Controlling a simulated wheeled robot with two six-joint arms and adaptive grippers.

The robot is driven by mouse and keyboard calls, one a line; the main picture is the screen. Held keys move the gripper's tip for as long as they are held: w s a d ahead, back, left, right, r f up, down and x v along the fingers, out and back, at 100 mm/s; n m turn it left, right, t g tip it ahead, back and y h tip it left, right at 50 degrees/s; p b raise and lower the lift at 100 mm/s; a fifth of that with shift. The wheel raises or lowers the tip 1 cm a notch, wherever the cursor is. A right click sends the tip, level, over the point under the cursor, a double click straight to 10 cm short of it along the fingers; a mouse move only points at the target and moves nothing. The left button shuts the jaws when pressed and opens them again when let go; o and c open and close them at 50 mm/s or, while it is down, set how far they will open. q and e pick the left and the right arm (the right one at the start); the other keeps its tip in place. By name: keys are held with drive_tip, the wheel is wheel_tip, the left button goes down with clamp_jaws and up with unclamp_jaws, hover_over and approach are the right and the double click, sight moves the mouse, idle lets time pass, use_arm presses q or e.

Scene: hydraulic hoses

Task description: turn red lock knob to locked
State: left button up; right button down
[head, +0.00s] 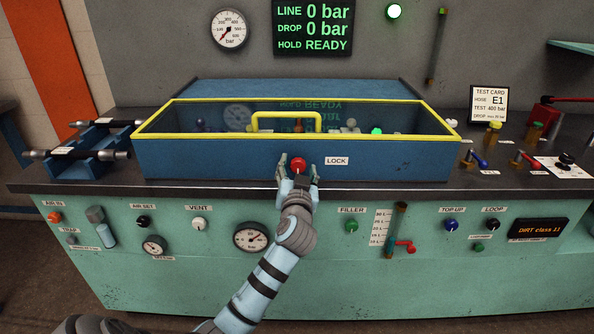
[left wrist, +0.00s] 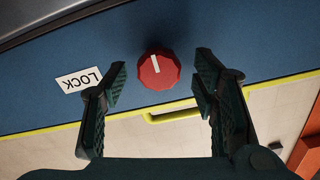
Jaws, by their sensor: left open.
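The red lock knob (head: 298,164) sits on the front face of the blue box, left of the LOCK label (head: 337,160). It also shows in the left wrist view (left wrist: 159,70), with a white pointer line running across the upper part of its face. My left gripper (head: 299,174) is in front of the knob. In the left wrist view my left gripper (left wrist: 160,82) is open, with one finger on each side of the knob and a visible gap on both sides. My right gripper is not in view.
The blue box (head: 220,160) has a clear lid with a yellow frame and yellow handle (head: 286,116), closed. Hoses (head: 62,153) lie in a blue rack at left. Valve levers (head: 474,158) stand at right. The display (head: 313,26) reads 0 bar and READY.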

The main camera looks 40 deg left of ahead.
use_arm(q)
drive_tip(key=shift+w+a, duration=0.25)
drive_tip(key=shift+w, duration=0.1)
